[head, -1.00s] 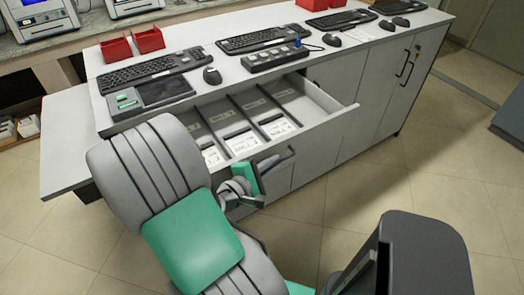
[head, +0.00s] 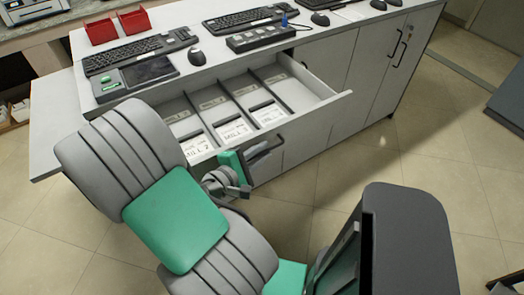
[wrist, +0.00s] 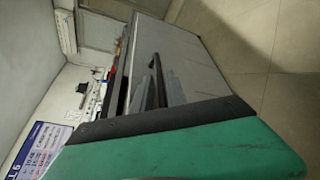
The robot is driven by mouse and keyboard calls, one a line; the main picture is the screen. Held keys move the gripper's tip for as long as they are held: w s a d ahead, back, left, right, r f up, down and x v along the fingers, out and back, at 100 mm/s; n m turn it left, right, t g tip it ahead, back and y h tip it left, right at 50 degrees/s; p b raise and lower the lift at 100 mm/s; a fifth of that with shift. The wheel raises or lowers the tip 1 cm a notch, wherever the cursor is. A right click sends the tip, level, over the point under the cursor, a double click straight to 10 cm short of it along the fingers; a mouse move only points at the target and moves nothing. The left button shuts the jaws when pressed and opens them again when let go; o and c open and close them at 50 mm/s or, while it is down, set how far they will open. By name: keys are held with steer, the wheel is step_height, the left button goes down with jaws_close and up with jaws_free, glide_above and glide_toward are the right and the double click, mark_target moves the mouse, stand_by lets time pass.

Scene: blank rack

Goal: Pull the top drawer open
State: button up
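The top drawer (head: 305,112) of the grey-white cabinet is pulled well out in the head view. Its inside is split by dark dividers, with white labelled cards (head: 233,131) lying in the compartments. The drawer's dark bar handle (head: 265,148) is on its front face. My gripper (head: 238,172) is at the left end of this handle, with a green finger pad against or very near the drawer front. In the wrist view a green finger with a dark edge (wrist: 190,145) fills the bottom. The other finger is hidden, so the grip on the handle cannot be made out.
Keyboards (head: 140,52), a black button box (head: 262,37) and red bins (head: 134,21) stand on the cabinet top (head: 205,72). Closed cupboard doors (head: 375,75) are to the right.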

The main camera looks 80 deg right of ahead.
steer(key=shift+w+a, duration=0.1)
steer(key=v, duration=0.7)
steer(key=shift+a, duration=0.3)
steer(key=shift+w+r, duration=0.1)
